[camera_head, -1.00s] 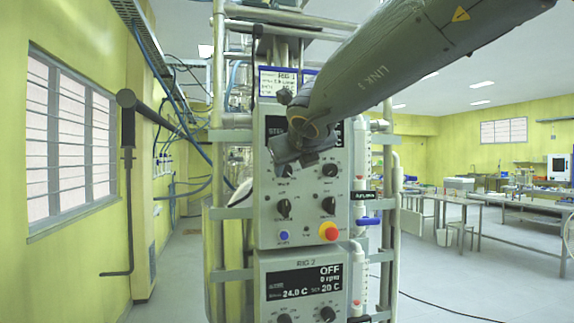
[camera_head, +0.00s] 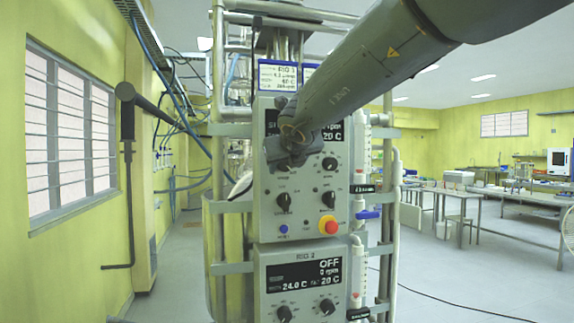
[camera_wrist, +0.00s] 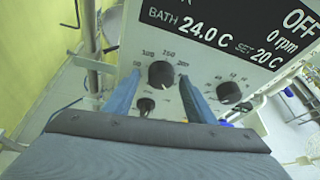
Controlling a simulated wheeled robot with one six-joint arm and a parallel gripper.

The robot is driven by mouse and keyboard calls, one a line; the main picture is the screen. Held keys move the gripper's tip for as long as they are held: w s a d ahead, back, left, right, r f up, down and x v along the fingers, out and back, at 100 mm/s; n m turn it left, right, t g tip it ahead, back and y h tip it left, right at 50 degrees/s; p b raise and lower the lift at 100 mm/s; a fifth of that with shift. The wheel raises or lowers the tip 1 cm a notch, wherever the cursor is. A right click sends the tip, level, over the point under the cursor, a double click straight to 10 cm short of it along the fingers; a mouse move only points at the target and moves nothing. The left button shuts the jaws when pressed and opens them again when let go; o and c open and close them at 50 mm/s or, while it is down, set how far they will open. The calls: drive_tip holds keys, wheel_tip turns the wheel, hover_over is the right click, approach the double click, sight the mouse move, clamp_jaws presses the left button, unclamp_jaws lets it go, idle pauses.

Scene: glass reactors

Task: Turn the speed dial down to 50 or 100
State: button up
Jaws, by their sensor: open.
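The upper control panel (camera_head: 308,220) faces me in the head view. In the wrist view its upper-left dial (camera_wrist: 160,74) is a black round knob with 100, 150 and 200 printed around it; I take it as the speed dial, but its exact setting is too small to read. My gripper (camera_wrist: 158,98) is open, with one blue finger on each side of this dial; contact cannot be told. In the head view my gripper (camera_head: 287,158) covers that dial. The panel's display (camera_wrist: 225,30) reads OFF, 0 rpm, bath 24.0 C, set 20 C.
A second dial (camera_wrist: 229,92) sits just right of the right finger, and a smaller knob (camera_wrist: 145,105) lies below. A red stop button (camera_head: 327,226) and blue button (camera_head: 283,229) are lower on the panel. A second panel (camera_head: 302,270) is underneath. Pipes flank the panels.

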drive_tip(key=c, duration=1)
drive_tip(key=shift+c, duration=0.2)
